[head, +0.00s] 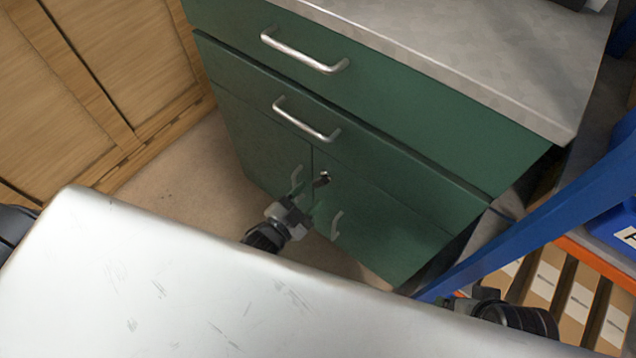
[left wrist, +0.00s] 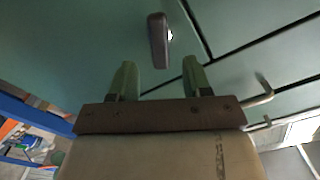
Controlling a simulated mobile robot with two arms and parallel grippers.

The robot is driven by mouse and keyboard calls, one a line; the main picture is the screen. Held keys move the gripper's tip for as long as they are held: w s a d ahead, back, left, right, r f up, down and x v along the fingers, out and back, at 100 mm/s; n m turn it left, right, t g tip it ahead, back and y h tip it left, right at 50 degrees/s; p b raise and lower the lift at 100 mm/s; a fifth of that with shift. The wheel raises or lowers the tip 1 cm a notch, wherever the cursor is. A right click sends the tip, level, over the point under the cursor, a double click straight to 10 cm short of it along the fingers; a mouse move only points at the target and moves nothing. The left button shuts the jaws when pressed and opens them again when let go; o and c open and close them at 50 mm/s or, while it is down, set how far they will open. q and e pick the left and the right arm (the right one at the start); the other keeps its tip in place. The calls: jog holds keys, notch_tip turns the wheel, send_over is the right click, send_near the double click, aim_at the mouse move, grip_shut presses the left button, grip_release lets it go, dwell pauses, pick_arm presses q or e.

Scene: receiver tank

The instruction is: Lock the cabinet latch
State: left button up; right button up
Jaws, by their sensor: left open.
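The cabinet latch (head: 322,180) is a small dark lever with a bright metal part, on the front of the green cabinet (head: 400,205) near the top of the seam between the two lower doors. In the left wrist view the latch (left wrist: 158,42) is a dark rounded bar, roughly upright in the picture. My left gripper (head: 304,202) is close to the latch in the head view. In the wrist view the left gripper (left wrist: 160,78) has its fingers apart and empty, with the latch beyond the gap. My right gripper (head: 474,296) is low right, partly hidden.
The doors have bar handles (head: 337,225) beside the seam, and two drawers with handles (head: 305,120) are above. A blue post (head: 545,225) and a shelf with boxes (head: 575,290) stand at the right. Wooden panels (head: 110,60) are at the left.

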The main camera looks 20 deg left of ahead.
aim_at(319, 184)
pick_arm(q)
jog(key=shift+b+x, duration=0.3)
jog(key=shift+x, duration=2)
pick_arm(e)
jog(key=shift+f, duration=0.2)
pick_arm(q)
jog(key=shift+c, duration=0.2)
pick_arm(e)
jog(key=shift+s, duration=0.1)
pick_arm(q)
grip_shut()
